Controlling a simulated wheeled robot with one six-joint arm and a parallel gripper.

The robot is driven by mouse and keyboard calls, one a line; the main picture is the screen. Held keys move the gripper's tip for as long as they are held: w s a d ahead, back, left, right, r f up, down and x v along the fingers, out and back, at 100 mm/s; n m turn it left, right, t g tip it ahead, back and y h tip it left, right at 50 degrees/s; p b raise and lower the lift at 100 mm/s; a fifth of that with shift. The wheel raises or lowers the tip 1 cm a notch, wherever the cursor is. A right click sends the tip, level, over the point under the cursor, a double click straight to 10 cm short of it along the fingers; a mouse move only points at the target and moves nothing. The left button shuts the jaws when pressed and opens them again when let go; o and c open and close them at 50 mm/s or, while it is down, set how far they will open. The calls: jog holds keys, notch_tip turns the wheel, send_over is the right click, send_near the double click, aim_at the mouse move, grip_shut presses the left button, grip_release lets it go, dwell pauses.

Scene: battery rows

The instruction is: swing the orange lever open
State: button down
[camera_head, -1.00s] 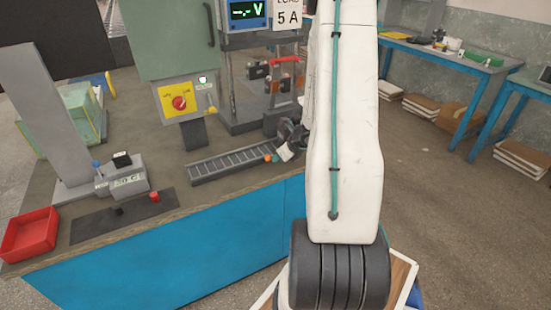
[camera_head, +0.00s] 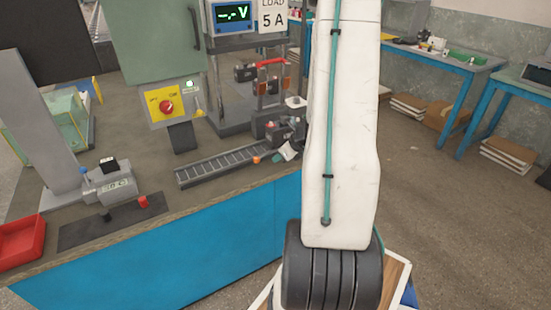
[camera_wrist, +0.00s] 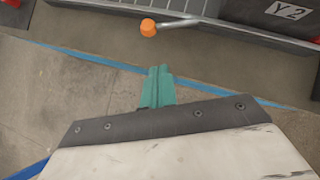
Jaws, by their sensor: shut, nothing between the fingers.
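The orange lever shows in the wrist view as an orange knob (camera_wrist: 148,28) on a thin grey rod, which runs right to the edge of a dark slotted rail. In the head view the orange knob (camera_head: 257,159) is small, at the right end of the rail. My gripper (camera_wrist: 160,70) shows teal fingers pressed together and empty. In the wrist view the fingertips lie just below the knob and slightly right, with a visible gap. In the head view my gripper is mostly hidden behind my arm.
The slotted rail (camera_head: 222,167) lies along the bench's front edge. Left are a yellow panel (camera_head: 159,105) with a red knob and a lit green lamp, a small grey device (camera_head: 108,186) and a red tray (camera_head: 20,244). A label reading Y2 (camera_wrist: 288,10) marks a dark block beside the lever.

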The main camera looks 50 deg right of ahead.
jog(key=v, duration=0.7)
jog(key=shift+s+d+r, duration=0.2)
jog(key=shift+s, duration=0.2)
jog(key=s+a+r+n+g+y, duration=0.1)
jog(key=a+r+n+g+y, duration=0.3)
jog(key=a+n, duration=0.65)
jog(key=s+a+r+n+g+y, duration=0.1)
jog(key=a+r+n+g, duration=0.1)
jog(key=a+r+n, duration=0.65)
jog(key=s+a+r+n+h, duration=0.2)
jog(key=s+a+r+n, duration=0.2)
jog(key=a+n, duration=0.4)
jog(key=s+a+r+n+h, duration=0.3)
jog(key=s+a+r+n, duration=0.1)
jog(key=a+n, duration=0.4)
jog(key=shift+s+a+r+g+h, duration=0.3)
jog(key=shift+s+a, duration=0.5)
jog(key=shift+a, duration=0.4)
